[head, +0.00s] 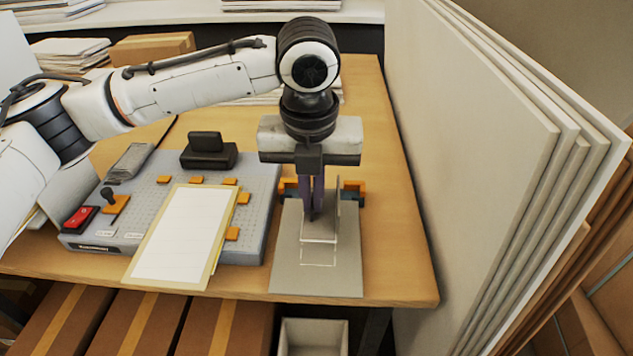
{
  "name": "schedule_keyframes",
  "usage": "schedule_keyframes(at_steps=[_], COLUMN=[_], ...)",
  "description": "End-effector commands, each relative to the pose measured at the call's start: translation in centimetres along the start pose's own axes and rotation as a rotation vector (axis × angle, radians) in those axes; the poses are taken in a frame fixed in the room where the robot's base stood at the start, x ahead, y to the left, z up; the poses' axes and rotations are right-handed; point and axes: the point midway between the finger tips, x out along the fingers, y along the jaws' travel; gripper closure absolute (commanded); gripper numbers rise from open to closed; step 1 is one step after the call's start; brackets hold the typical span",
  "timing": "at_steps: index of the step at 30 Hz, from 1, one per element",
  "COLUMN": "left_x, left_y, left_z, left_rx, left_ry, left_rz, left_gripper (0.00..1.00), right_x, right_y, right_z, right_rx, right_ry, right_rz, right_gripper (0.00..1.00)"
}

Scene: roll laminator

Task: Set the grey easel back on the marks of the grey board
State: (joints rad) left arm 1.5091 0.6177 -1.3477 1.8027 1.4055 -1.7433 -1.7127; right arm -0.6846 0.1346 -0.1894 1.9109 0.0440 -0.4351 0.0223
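The grey easel (325,231) is a small angled piece with an upright side, in the head view right of centre. It is at the grey board (340,280), behind a pale marked outline (318,257); whether it touches the board is unclear. My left gripper (312,213) points straight down at the easel, its dark fingers close together and overlapping it in the view. The fingers hide part of the easel, and I cannot tell whether they grip it. My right gripper is not in view.
A grey laminator (262,200) with orange tabs and a red switch (80,218) stands left of the board. A cream-edged sheet (182,235) lies across its front. Orange-and-dark pieces (353,190) sit behind the easel. Tall pale panels (480,160) stand close along the right table edge.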

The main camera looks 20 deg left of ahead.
Motion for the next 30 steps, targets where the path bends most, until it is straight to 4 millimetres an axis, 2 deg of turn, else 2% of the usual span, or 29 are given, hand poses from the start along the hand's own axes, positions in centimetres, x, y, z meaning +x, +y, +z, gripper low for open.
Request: schedule_keyframes(at_steps=[4,15,30], left_x=[1.5,4.5,5.2], left_y=[0.1,0.1,0.0], left_z=[-0.3,-0.8,-0.8], left_rx=[0.000,-0.001,-0.001], left_ry=[0.001,0.001,-0.001], left_rz=[0.002,0.001,0.001], left_gripper=[1.00,1.00,1.00], right_x=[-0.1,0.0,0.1], right_y=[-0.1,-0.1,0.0], right_z=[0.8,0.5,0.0], right_rx=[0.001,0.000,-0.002], right_ry=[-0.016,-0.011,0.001], right_rz=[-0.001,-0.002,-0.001], right_gripper=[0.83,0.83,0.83])
